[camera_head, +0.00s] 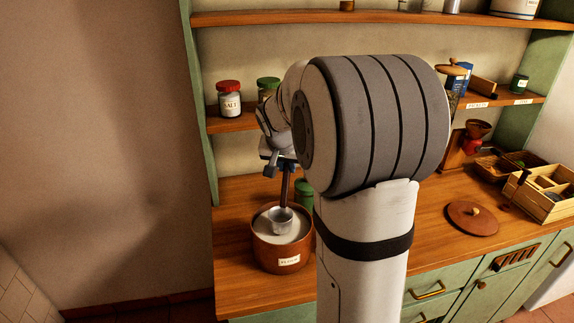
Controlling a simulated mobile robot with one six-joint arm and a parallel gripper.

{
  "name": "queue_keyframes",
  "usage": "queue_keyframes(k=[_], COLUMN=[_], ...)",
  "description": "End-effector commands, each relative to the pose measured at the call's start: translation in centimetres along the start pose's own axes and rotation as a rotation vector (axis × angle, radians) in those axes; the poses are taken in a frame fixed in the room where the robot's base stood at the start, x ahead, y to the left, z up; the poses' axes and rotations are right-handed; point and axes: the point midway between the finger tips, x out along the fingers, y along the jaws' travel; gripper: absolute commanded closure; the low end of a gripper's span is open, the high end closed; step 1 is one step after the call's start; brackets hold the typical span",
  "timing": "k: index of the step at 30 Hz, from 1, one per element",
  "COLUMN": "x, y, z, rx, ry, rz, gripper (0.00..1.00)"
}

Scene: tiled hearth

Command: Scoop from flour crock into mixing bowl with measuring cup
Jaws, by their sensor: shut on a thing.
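The flour crock (284,256) is a brown round pot with a paper label, standing open near the left end of the wooden counter. Pale flour (268,237) shows inside it. The measuring cup (282,220) is a small metal cup with a dark upright handle, at the crock's mouth over or in the flour; I cannot tell how deep it sits. My gripper (281,166) is above the crock, shut on the cup's handle. My arm covers the middle of the counter. I see no mixing bowl in this view.
A round brown lid (471,218) lies on the counter to the right. A divided wooden box (542,193) and a coffee grinder (467,146) stand farther right. A green canister (304,194) is close behind the crock. A red-lidded salt jar (229,98) stands on the shelf above.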

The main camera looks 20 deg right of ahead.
Motion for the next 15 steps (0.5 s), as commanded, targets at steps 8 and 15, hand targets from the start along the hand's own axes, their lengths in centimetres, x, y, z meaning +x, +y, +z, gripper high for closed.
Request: queue_keyframes(k=[8, 15], x=[2.7, 4.6], y=[0.0, 0.0], z=[1.4, 2.4], rx=[0.000, 0.000], ry=[0.000, 0.000], rz=[0.000, 0.000], gripper=[1.00, 1.00])
